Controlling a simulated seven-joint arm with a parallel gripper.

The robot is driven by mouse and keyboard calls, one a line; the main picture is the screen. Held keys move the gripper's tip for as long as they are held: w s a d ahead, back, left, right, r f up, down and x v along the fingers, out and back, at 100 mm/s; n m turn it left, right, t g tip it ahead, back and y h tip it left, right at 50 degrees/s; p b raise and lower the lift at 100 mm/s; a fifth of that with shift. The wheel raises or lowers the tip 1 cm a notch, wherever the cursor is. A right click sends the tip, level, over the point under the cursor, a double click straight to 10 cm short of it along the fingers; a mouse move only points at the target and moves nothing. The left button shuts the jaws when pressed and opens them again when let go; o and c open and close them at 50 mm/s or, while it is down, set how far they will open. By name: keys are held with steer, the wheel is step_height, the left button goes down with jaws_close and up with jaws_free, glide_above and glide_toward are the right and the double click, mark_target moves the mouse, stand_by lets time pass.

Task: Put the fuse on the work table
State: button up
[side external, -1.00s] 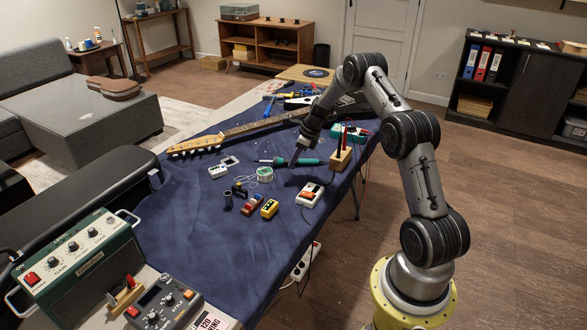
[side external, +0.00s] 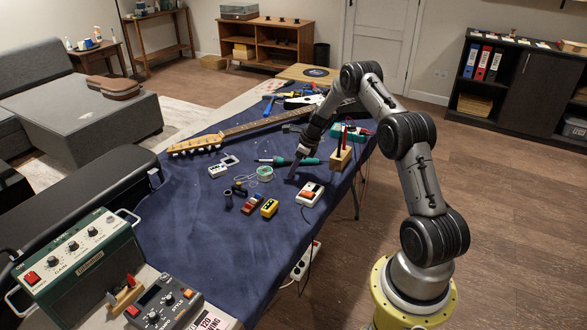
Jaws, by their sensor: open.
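The work table (side external: 215,262) is covered by a dark blue cloth and runs from the front left to the back middle. My gripper (side external: 291,177) is low over the table's right half, beside the green-handled soldering iron (side external: 306,161). Its jaws are open, seen nearly edge-on, and I make out nothing between them. I cannot pick out the fuse; it is too small or hidden, perhaps behind my gripper.
A guitar (side external: 250,126) lies behind. The cloth's front is clear.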

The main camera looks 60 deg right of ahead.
steer(key=v, duration=1.2)
steer(key=s+a+r+n, duration=0.3)
steer(key=a+r+n, duration=0.55)
steer(key=a, duration=0.35)
steer(key=s+a+r+n, duration=0.3)
steer(key=a+r+n, duration=0.5)
steer(key=a+r, duration=0.3)
steer(key=s+a+n, duration=0.6)
steer(key=s+n, duration=0.2)
steer(key=s, duration=0.2)
steer(key=s+a+n+t+h, duration=0.1)
steer(key=s+a+n, duration=0.5)
steer(key=s+n, duration=0.2)
steer(key=shift+s+a, duration=0.35)
steer(key=shift+s, duration=0.65)
